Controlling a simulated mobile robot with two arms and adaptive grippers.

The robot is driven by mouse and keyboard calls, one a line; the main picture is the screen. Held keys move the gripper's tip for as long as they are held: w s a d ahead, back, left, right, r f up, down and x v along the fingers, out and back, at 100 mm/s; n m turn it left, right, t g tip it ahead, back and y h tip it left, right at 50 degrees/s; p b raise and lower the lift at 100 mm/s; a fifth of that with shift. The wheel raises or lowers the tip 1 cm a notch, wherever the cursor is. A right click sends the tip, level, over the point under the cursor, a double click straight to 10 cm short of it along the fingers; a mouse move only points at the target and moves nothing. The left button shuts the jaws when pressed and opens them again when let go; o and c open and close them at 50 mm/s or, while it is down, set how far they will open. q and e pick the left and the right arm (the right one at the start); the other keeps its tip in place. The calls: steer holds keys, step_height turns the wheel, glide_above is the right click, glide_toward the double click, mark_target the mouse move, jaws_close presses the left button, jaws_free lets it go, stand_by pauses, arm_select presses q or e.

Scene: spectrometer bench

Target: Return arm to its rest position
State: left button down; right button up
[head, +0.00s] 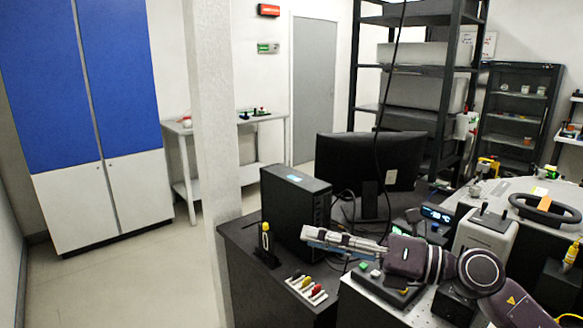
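My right arm (425,258) reaches in from the lower right over the bench. Its silver-grey gripper (309,238) points left, in front of the black computer tower and above the dark bench top. Its fingers show nearly edge-on, so I cannot tell whether they are open or shut. No object clearly shows between them. My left arm and gripper are not in view.
The computer tower (290,205) and a monitor (340,165) stand close behind the gripper. A yellow-handled tool (265,238) stands to its left, and several coloured items (308,286) lie below. Instruments (485,240) crowd the right. Floor (130,280) at left is clear.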

steer(key=w+d+m+t+h, duration=0.2)
steer(key=d+m+t+h, duration=0.35)
steer(key=m+t, duration=1.05)
steer(key=s+d+f+m+g+h, duration=0.2)
steer(key=d+f+m+g+h, duration=0.3)
steer(key=f+m, duration=0.45)
steer(key=s+d+f+m+g+h, duration=0.3)
steer(key=d+f+m+h, duration=0.4)
steer(key=f, duration=0.3)
steer(key=s+f+m+g, duration=0.4)
steer(key=s+f+g, duration=0.2)
steer(key=s+f, duration=0.6)
steer(key=s+a+f+m+g, duration=0.1)
steer(key=s+f+g, duration=0.25)
steer(key=s, duration=0.45)
steer(key=s+a+f+m+g, duration=0.1)
steer(key=s+a+f+g, duration=0.1)
steer(key=s+f, duration=0.45)
step_height(320, 180, down, 24)
steer(key=s+r+g, duration=0.1)
steer(key=s+g, duration=0.1)
steer(key=s+d+f, duration=0.1)
steer(key=s+f, duration=0.8)
steer(key=s+d+f, duration=0.2)
steer(key=s+f, duration=0.6)
steer(key=f, duration=0.1)
steer(key=shift+s+d+g+y, duration=0.3)
steer(key=shift+s+g+y, duration=0.05)
